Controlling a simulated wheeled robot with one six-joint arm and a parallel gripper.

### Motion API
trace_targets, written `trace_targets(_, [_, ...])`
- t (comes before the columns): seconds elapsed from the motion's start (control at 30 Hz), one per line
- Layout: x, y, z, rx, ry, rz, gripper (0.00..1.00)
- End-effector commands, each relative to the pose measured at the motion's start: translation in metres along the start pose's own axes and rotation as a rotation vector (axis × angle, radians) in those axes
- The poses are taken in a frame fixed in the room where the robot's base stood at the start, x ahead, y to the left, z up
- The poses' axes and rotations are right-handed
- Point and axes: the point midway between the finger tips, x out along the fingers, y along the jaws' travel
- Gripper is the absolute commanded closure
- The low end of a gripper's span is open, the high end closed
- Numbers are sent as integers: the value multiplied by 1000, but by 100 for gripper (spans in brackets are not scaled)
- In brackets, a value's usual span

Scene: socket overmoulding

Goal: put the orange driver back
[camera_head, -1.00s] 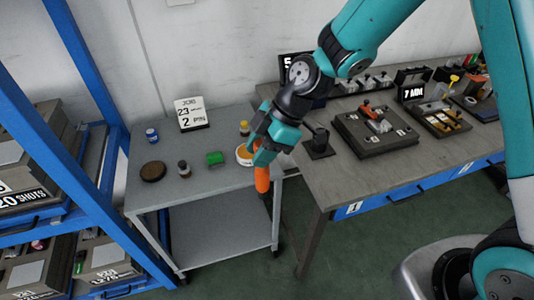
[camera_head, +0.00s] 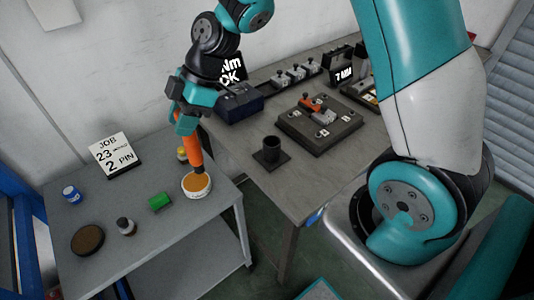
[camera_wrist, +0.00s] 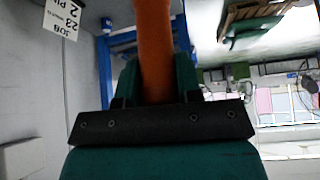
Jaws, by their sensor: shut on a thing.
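The orange driver (camera_head: 194,153) hangs upright below my gripper (camera_head: 187,124), which is shut on it. In the head view its lower end shows just above or in front of the orange-topped white tub (camera_head: 197,186); I cannot tell whether they touch. In the wrist view the driver (camera_wrist: 155,50) runs between the two jaws (camera_wrist: 157,85). A dark, empty-looking cup-shaped holder (camera_head: 270,153) stands on the workbench, to the right of my gripper and apart from it.
The grey side table (camera_head: 175,228) holds a job sign (camera_head: 111,154), a green block (camera_head: 160,202), small bottles and a brown disc (camera_head: 87,240). The workbench (camera_head: 300,185) holds a dark fixture plate (camera_head: 319,131) and a screen unit (camera_head: 237,103).

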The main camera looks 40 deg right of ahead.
Motion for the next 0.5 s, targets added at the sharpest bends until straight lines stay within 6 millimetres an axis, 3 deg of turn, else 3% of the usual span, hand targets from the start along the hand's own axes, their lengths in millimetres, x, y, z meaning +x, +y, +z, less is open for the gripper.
trace_targets(0.1, [-58, 26, 40, 155, 5, 114, 100])
trace_targets(0.3, [-149, 35, 99, 394, 0, 271, 100])
trace_targets(0.4, [-180, 31, 120, 478, -4, 325, 100])
trace_targets(0.5, [-199, 26, 132, 530, -6, 357, 100])
